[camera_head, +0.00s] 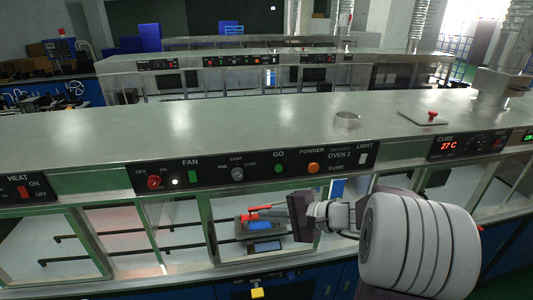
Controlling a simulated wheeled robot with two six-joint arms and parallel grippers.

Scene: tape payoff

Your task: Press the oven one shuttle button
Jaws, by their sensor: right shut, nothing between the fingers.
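No label that I can read says shuttle. A grey selector knob (237,174) sits left of the green button. My right gripper (300,216) is shut and empty, in front of the oven opening, below the green and orange buttons in the picture. It appears apart from the panel, though its depth is hard to judge. My left gripper is not in view.
A red knob (153,182) and a green FAN switch (192,177) sit further left, a white LIGHT switch (363,158) further right. A ring (347,120) and a plate with a red knob (430,118) lie on the otherwise clear counter (200,130). Red-handled tooling (263,213) shows inside the oven.

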